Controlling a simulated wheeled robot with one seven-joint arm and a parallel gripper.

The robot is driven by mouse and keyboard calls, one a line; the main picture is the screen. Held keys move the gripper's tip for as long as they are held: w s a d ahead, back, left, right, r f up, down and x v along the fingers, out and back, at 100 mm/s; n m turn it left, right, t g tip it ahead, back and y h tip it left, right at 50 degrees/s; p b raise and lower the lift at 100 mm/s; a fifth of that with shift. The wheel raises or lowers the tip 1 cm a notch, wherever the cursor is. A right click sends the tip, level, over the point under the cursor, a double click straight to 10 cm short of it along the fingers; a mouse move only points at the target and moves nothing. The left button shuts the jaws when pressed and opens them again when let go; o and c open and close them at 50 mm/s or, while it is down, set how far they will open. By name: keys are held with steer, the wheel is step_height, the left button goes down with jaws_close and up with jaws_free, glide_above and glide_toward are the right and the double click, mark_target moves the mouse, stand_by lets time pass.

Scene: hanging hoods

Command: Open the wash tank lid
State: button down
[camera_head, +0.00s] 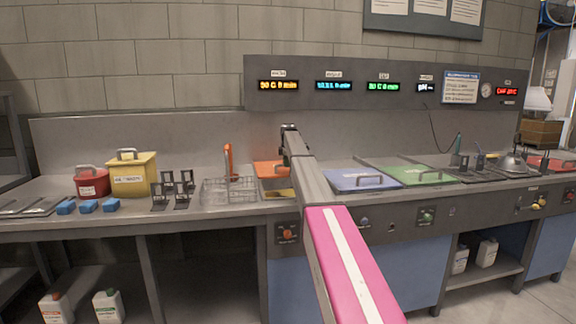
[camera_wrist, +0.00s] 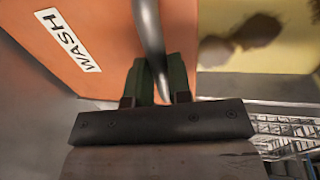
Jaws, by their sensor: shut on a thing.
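The orange wash tank lid (camera_wrist: 95,30) carries a white label reading WASH and fills the upper left of the wrist view. Its grey bar handle (camera_wrist: 148,30) runs between the green fingers of my gripper (camera_wrist: 161,82), which is shut on it. A yellow surface with dark shadows (camera_wrist: 265,45), seemingly the inside of the tank, shows to the right of the lid. In the head view the orange lid (camera_head: 268,168) shows left of my arm, with yellow (camera_head: 283,193) in front of it. My gripper is hidden behind my arm there.
A wire basket (camera_head: 228,190) stands left of the tank. A blue lid (camera_head: 362,180) and a green lid (camera_head: 420,175) lie on the right. A yellow box (camera_head: 132,175) and a red pot (camera_head: 92,183) stand at the left. The control panel is behind.

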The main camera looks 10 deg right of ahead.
steer(key=c, duration=1.1)
jaws_free()
steer(key=shift+o, duration=0.2)
step_height(320, 180, up, 11)
steer(key=s, duration=0.2)
steer(key=shift+f, duration=0.15)
